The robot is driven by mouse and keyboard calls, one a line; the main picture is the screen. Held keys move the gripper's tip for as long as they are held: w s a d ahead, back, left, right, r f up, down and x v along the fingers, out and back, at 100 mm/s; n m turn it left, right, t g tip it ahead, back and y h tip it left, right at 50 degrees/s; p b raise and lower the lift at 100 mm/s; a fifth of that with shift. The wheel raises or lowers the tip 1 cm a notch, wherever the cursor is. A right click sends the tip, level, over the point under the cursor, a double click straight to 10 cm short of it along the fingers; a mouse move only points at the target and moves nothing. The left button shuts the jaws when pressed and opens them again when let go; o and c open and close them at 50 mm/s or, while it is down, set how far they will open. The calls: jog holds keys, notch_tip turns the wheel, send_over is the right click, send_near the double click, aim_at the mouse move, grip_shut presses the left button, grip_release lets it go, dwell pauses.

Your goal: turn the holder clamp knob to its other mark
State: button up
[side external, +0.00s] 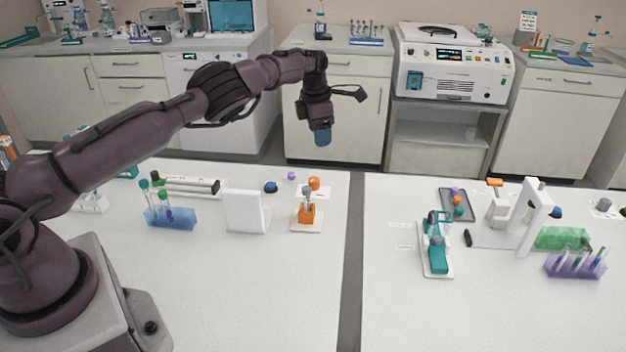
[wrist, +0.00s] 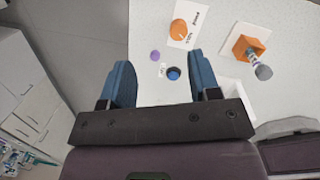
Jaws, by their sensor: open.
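An orange knob (side external: 314,184) sits on a white marked plate behind the orange tube holder (side external: 306,213) on the left table. In the wrist view the orange knob (wrist: 179,28) lies ahead of the fingers, on a white plate (wrist: 186,10) with small dark lettering, too small to read. The orange holder (wrist: 242,46) stands to its right with a grey-capped tube in it. My gripper (side external: 322,138) is high above the table's back edge, pointing down. In the wrist view its blue fingers (wrist: 162,75) are wide apart and empty, touching nothing.
A dark blue round cap (wrist: 173,73) and a purple ball (wrist: 155,56) lie near the knob. A white upright panel (side external: 246,211) and a blue tube rack (side external: 170,218) stand left. A gap (side external: 353,250) separates the tables. A teal holder (side external: 437,252) stands on the right table.

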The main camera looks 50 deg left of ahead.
aim_at(313, 179)
jog(key=f+m, duration=0.1)
jog(key=f, duration=0.3)
jog(key=s+f+m+g, duration=0.1)
jog(key=f, duration=0.3)
jog(key=s+f+m, duration=0.1)
jog(key=f, duration=0.4)
jog(key=shift+s+d+g, duration=0.2)
jog(key=shift+d+g, duration=0.05)
jog(key=shift+g, duration=0.05)
jog(key=shift+c, duration=0.4)
jog(key=c, duration=0.8)
jog(key=shift+c, duration=0.2)
